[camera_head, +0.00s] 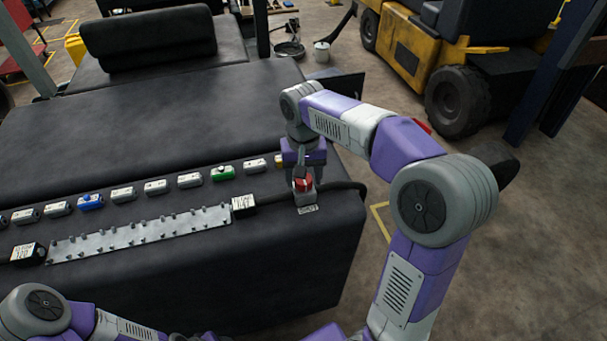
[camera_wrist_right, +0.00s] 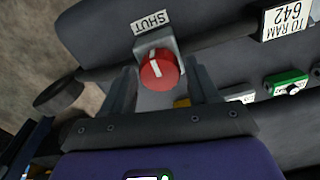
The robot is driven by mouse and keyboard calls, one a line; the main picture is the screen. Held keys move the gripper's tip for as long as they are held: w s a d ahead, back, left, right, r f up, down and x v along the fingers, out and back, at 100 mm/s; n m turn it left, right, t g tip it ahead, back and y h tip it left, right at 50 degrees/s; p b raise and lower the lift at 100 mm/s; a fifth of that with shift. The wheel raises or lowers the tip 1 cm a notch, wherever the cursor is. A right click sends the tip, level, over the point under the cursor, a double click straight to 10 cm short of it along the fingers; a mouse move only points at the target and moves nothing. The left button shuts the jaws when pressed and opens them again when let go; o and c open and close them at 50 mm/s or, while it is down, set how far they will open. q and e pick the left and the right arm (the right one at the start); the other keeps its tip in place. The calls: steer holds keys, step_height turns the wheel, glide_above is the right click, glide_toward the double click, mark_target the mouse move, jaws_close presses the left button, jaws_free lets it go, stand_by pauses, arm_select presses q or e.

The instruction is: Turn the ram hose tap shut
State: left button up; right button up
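The ram hose tap has a round red knob (camera_wrist_right: 160,71) with a white line on a grey block; it also shows in the head view (camera_head: 303,184). The white line runs roughly towards the label reading SHUT (camera_wrist_right: 151,21). My right gripper (camera_wrist_right: 164,88) is open, with one finger on each side of the knob and a gap to it in the wrist view. In the head view the gripper (camera_head: 304,172) is right over the tap. How deep the fingertips reach is unclear. My left arm shows at the bottom left; its gripper is out of view.
A black hose (camera_head: 343,186) runs by the tap. A "TO RAM 642" label (camera_wrist_right: 287,18) is nearby. A green-topped block (camera_head: 222,172), a blue one (camera_head: 90,201) and several grey ones line the dark bench beside a metal strip (camera_head: 140,234). A yellow forklift (camera_head: 420,50) stands behind.

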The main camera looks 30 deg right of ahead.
steer(key=shift+o, duration=1)
step_height(320, 180, up, 8)
steer(key=shift+f+p, duration=0.2)
steer(key=shift+p, duration=0.55)
